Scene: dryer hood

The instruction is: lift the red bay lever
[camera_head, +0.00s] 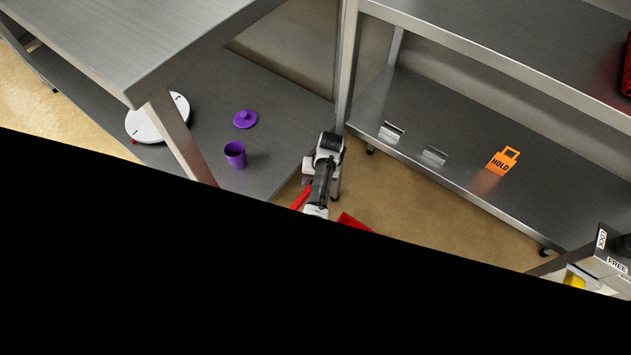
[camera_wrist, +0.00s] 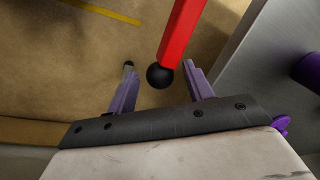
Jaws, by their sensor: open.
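A red bar (camera_wrist: 183,30) with a black ball (camera_wrist: 159,76) on its end, likely the bay lever, shows in the wrist view. The fingers are open with a gap on both sides, and I cannot tell the depth between ball and fingers. In the head view a red bar (camera_head: 300,198) shows beside my arm, and a red piece (camera_head: 354,222) lies to its right. My fingers are hidden there.
A metal table at left holds a purple cup (camera_head: 234,155), a purple lid (camera_head: 245,119) and a white round device (camera_head: 157,118). A steel shelf at right carries an orange HOLD tag (camera_head: 502,161). The lower head view is black.

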